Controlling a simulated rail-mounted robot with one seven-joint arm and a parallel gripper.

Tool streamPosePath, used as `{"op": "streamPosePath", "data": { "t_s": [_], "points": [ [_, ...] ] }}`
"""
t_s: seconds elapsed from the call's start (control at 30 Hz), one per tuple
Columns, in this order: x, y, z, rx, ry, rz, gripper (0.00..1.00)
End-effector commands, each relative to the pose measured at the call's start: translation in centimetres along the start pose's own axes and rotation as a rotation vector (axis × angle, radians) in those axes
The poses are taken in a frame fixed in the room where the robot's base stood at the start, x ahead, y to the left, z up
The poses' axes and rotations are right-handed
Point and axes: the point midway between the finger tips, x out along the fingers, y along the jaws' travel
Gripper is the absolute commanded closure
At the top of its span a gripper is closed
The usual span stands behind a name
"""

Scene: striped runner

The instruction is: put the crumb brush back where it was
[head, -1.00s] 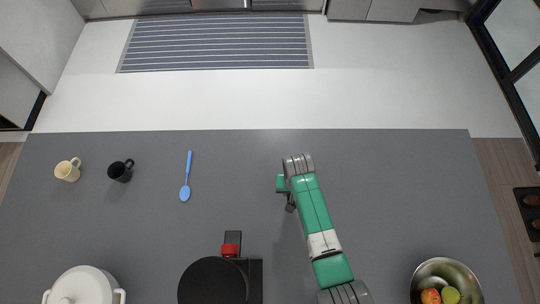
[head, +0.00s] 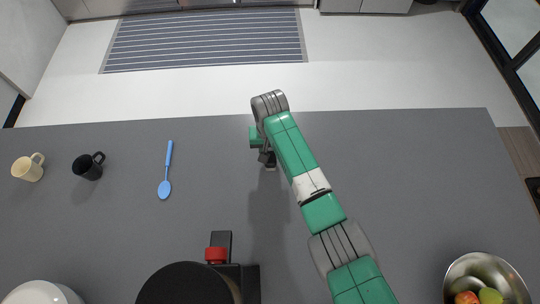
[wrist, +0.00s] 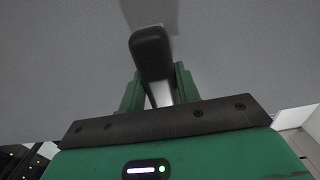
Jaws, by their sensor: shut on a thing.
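The crumb brush (wrist: 152,52) shows in the wrist view as a dark, rounded handle standing up between the fingers, over the grey counter. My gripper (wrist: 157,88) is shut on it, with a green finger on each side. In the head view my gripper (head: 267,160) is over the middle of the counter, towards its far edge, partly hidden by my wrist. There the brush is mostly hidden, and I cannot tell whether it touches the counter.
On the grey counter (head: 400,180), a blue spoon (head: 165,178), black mug (head: 88,166) and cream mug (head: 28,168) lie left. Room is free around the gripper.

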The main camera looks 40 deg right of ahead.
Motion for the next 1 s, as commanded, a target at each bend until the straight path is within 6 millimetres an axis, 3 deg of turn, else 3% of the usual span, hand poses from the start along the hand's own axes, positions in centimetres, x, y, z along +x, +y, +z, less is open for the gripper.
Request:
{"op": "streamPosePath", "data": {
  "t_s": [0.03,0.07,0.47,0.5,0.57,0.87,1.0],
  "points": [
    [2.1,0.1,0.0,0.000,0.001,0.001,0.89],
    [2.3,0.1,0.0,0.000,0.001,0.001,0.89],
    [2.3,0.0,0.0,0.000,0.000,0.000,0.89],
    [2.2,0.0,0.0,0.000,0.000,0.000,0.60],
    [2.2,0.0,0.0,0.000,0.000,0.000,0.48],
    [1.9,0.0,0.0,0.000,0.001,0.000,0.46],
    [-0.3,0.0,0.0,0.000,0.003,-0.002,0.46]
  ]
}}
